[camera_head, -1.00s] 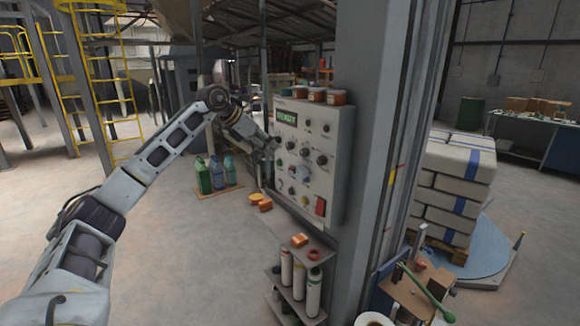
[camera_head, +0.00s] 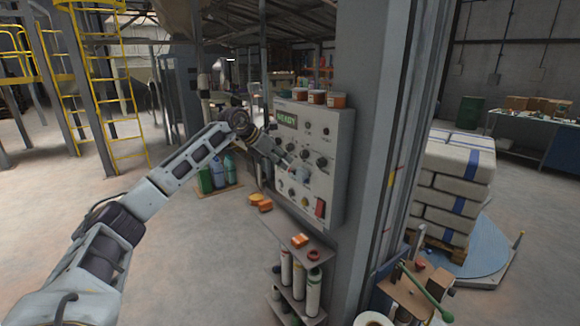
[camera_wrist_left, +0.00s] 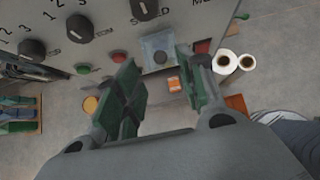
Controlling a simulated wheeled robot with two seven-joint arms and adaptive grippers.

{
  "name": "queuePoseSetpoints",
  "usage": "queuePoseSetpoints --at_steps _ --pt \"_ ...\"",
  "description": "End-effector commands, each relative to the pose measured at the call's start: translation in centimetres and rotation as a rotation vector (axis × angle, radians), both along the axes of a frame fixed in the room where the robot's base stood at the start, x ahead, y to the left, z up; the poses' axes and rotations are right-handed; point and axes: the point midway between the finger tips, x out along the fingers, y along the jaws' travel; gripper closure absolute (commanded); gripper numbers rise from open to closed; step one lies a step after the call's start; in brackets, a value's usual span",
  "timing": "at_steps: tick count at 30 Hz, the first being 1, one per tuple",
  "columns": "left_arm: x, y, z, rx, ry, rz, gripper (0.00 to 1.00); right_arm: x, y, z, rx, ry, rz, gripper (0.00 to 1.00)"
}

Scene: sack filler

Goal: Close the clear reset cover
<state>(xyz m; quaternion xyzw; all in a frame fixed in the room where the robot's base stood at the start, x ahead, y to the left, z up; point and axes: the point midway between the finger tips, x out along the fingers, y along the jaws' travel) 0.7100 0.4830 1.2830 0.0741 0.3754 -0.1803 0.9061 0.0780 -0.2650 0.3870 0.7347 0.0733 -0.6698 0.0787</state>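The grey control panel (camera_head: 335,165) stands on a grey column, and its display reads READY. The clear cover (camera_wrist_left: 158,49) shows in the left wrist view as a pale see-through square around a dark round part. In the head view the cover (camera_head: 302,174) is a small pale patch on the lower panel; I cannot tell how far it is swung. My left gripper (camera_head: 287,160) is in front of the panel, close to the cover. In the wrist view its green-padded fingers (camera_wrist_left: 163,82) are apart with nothing held, just below the cover. My right gripper is out of view.
Dark knobs (camera_wrist_left: 78,27), a green button (camera_wrist_left: 82,68) and a red button (camera_wrist_left: 118,56) surround the cover. A red switch (camera_head: 320,207) is at the panel's lower right. Orange-lidded jars (camera_head: 316,97) stand on top. A shelf of tubes (camera_head: 299,270) is below.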

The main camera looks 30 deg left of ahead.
Motion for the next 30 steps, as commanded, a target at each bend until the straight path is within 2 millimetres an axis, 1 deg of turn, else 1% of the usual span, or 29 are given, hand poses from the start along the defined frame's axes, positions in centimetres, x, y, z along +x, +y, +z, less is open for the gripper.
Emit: queuePoseSetpoints --at_steps 6,12,18,27,29,30 --pt "1.9 -0.9 -2.0 -0.001 0.001 -0.001 0.60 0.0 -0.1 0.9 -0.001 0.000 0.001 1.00" --pt "3.3 -1.4 -3.4 -0.001 0.000 -0.001 0.60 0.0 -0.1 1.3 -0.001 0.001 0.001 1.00" --pt "3.8 -1.6 -4.1 0.001 0.001 0.001 0.60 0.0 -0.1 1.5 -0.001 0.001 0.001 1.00" --pt "3.9 -1.6 -4.3 0.002 0.000 0.000 0.60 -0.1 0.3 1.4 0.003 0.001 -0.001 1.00" --pt "3.9 -1.6 -4.3 0.002 0.000 0.000 0.67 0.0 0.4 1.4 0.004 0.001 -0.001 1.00" --pt "3.9 -1.6 -4.3 0.002 0.000 0.000 0.72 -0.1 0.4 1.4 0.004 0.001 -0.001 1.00"
